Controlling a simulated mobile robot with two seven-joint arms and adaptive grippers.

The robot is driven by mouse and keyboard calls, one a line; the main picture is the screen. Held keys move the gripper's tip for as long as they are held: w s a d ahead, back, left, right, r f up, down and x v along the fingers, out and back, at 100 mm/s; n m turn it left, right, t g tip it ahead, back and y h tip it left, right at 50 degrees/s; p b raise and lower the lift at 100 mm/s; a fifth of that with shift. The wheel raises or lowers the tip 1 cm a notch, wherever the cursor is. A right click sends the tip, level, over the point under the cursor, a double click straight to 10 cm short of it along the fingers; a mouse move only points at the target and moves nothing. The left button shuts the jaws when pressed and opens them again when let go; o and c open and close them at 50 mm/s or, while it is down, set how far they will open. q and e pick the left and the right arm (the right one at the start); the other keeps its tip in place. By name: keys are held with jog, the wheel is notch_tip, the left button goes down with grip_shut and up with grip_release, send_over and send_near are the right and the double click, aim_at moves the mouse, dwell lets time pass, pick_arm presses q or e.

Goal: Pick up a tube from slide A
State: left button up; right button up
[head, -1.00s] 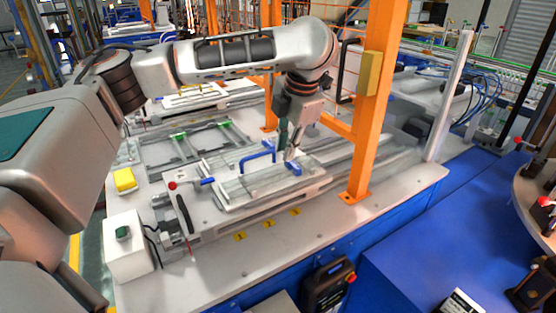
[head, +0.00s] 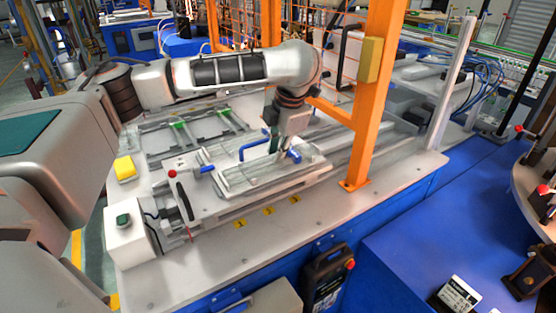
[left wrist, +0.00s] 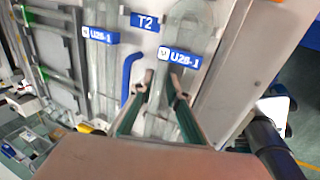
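The slide (head: 225,180) is a pale plate on the white bench in the head view, with clear glass tubes lying on it. In the left wrist view, one clear U-shaped tube (left wrist: 192,22) with a blue "U28-1" tag lies just ahead of my fingers. Another tagged tube (left wrist: 98,65) lies to its left. A blue "T2" plate is between them. My left gripper (left wrist: 160,84) is open, its two fingertips apart over the tagged tube; I cannot tell whether they touch it. In the head view, the left gripper (head: 280,150) points down over the slide's right part. My right gripper is not in view.
A blue handle (head: 256,149) stands on the slide close to my left gripper. An orange post (head: 370,110) rises to its right. A red-knobbed lever (head: 172,174) and a white button box (head: 129,233) are at the left. The bench's front strip (head: 255,245) is mostly clear.

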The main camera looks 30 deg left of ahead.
pick_arm(q)
grip_shut()
